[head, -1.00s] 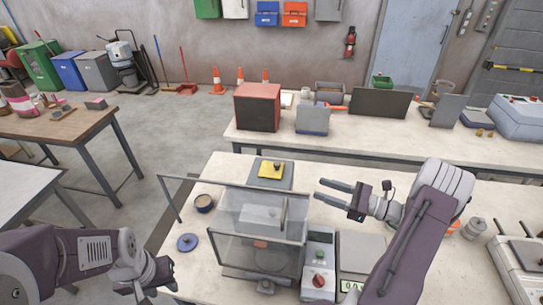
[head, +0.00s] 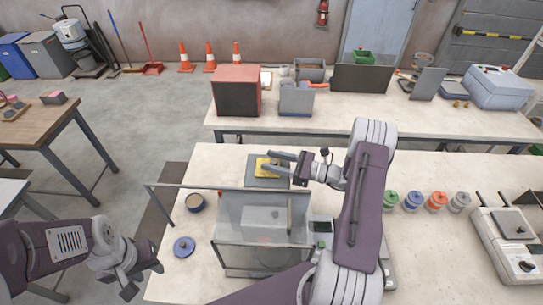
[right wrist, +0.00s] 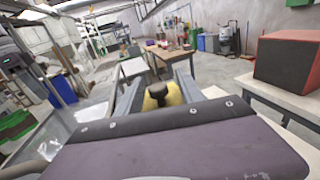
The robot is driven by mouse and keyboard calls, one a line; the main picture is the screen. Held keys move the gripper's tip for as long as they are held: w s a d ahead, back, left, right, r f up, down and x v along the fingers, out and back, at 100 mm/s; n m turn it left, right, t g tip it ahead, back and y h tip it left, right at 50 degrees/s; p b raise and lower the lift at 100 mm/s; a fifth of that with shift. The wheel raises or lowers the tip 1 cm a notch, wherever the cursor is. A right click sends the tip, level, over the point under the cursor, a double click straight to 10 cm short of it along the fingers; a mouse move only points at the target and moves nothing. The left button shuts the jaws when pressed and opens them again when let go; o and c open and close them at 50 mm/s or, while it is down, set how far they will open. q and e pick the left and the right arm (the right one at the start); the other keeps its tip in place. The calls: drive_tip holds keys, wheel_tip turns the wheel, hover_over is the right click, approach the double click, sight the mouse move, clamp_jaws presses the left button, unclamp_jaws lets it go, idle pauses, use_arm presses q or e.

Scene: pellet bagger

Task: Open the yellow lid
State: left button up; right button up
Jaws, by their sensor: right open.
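The yellow lid (head: 262,169) sits on a grey unit (head: 262,184) behind the clear-walled machine, partly covered by my right gripper in the head view. In the right wrist view the lid (right wrist: 174,97) shows with a black knob (right wrist: 157,91) on top. My right gripper (head: 269,160) is open, reaching in from the right over the lid. In the right wrist view its two fingers stand on either side of the knob, with gaps visible. My left gripper (head: 130,289) is low at the left, away from the lid; its fingers are unclear.
The clear-walled machine (head: 230,258) stands in front of the lid. A round tin (head: 195,202) and a blue disc (head: 184,246) lie to its left. Several coloured jars (head: 413,200) and a sealer (head: 500,235) are on the right. A red-black box (head: 236,93) stands on the rear table.

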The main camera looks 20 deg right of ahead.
drive_tip(key=shift+s+d+r, duration=0.15)
drive_tip(key=shift+s, duration=0.25)
drive_tip(key=shift+w, duration=0.1)
clamp_jaws()
idle(1.0)
